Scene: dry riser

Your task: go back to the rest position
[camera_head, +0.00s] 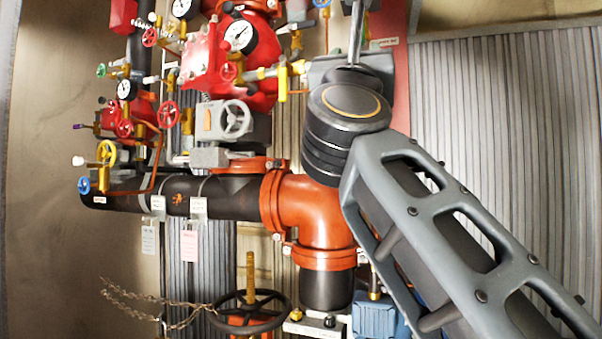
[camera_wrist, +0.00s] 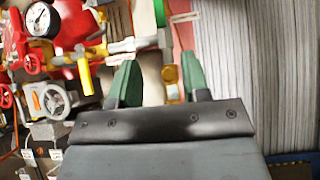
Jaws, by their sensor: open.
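My gripper (camera_wrist: 158,82) shows in the wrist view with its two green-tipped fingers spread apart. Nothing is held between them; a pale wall and a yellow-ended valve show behind the gap. In the head view my arm reaches up from the lower right across the pipework, and the gripper itself is hidden behind the arm or too unclear to make out.
Red valve bodies (camera_head: 204,55) with gauges (camera_head: 241,36) and small handwheels stand left of my arm. An orange elbow pipe (camera_head: 318,215) is close beside it. A black handwheel (camera_head: 247,312) and chain (camera_head: 160,300) are below. Corrugated wall (camera_head: 505,100) lies at right.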

